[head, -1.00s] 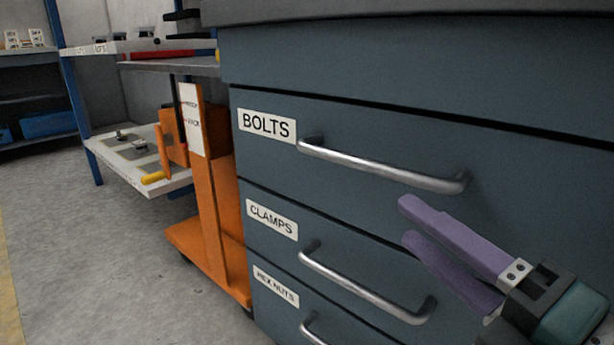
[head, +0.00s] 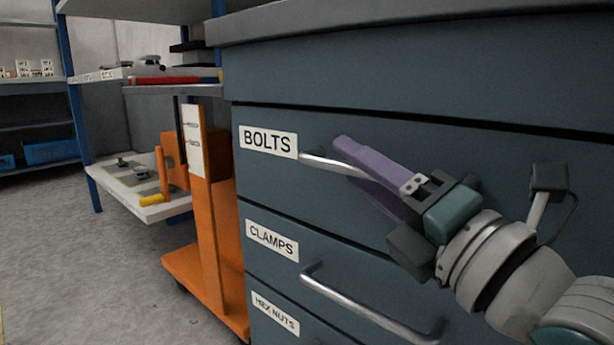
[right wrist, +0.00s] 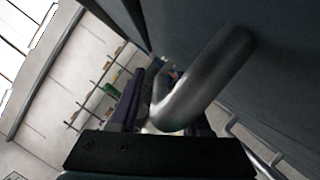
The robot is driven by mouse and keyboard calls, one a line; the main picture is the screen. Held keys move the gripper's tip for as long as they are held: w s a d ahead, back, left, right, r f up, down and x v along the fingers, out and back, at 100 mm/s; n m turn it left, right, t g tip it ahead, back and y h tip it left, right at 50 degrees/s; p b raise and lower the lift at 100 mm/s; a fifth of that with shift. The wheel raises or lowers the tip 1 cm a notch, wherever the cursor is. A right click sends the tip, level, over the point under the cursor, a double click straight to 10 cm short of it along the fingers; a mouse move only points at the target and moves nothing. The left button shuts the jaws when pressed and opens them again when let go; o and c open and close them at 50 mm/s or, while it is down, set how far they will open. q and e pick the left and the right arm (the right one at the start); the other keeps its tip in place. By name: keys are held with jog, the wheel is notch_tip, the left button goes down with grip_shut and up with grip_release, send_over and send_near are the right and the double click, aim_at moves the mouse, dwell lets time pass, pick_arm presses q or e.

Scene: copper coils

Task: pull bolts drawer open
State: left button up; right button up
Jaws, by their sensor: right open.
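The drawer labelled BOLTS (head: 268,141) is a blue-grey front in the cabinet and looks flush with it, closed. Its metal bar handle (head: 325,162) shows only at its left end in the head view; my right gripper hides the rest. My right gripper (head: 350,162) has purple fingers and is open at the handle, one finger above the bar and one below. In the right wrist view the handle (right wrist: 205,80) runs large and close between the purple fingers (right wrist: 158,90). I cannot tell whether they touch it. My left gripper is not in view.
Below are the CLAMPS drawer with its handle (head: 365,308) and the HEX NUTS drawer (head: 275,312). The cabinet's grey top (head: 420,12) overhangs above. An orange cart (head: 207,240) stands close at the left of the cabinet. The floor (head: 110,270) further left is clear.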

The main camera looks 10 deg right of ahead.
grip_shut()
dwell(0.3)
dwell(1.1)
